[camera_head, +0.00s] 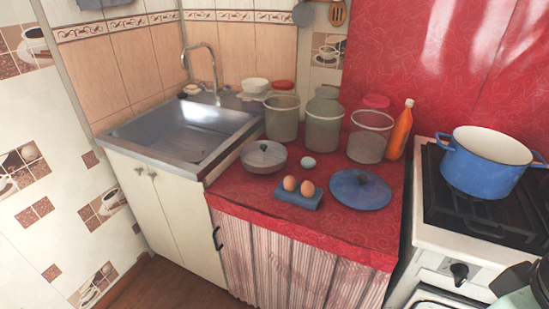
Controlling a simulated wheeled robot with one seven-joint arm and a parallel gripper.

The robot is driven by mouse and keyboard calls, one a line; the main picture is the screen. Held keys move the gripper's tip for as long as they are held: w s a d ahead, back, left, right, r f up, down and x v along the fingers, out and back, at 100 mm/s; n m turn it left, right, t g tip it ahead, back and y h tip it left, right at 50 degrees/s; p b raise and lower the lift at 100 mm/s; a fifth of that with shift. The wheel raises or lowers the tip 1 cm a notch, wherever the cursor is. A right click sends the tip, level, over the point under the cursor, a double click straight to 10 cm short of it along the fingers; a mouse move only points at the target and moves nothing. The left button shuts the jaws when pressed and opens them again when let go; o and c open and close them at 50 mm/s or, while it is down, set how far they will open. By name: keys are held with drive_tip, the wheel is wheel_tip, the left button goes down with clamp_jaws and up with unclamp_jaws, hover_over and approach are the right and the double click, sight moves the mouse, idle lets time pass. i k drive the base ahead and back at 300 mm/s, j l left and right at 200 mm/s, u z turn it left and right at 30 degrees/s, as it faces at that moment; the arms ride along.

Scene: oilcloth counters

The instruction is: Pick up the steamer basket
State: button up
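A round grey metal dish with a small knob or post at its middle (264,156) stands on the red oilcloth counter (235,191), near the sink's right edge. It looks like the steamer basket, though at this size I cannot be sure it is not a lidded pan. It sits upright, and nothing holds it. My gripper is not in view. A dark grey-green part at the bottom right corner seems to be my arm.
Several large jars (323,122) and an orange bottle (400,130) stand behind. A blue holder with two eggs (298,196), a small pale round item (308,162) and a blue lid (361,190) lie in front and right. A blue pot (482,170) is on the stove; the sink (185,134) is left.

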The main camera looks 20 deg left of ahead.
sight(261, 157)
drive_tip(key=u, duration=0.85)
drive_tip(key=i+j+u, duration=0.65)
drive_tip(key=i+u, duration=0.15)
drive_tip(key=i, duration=0.15)
drive_tip(key=i+j, duration=0.1)
drive_tip(key=i, duration=0.25)
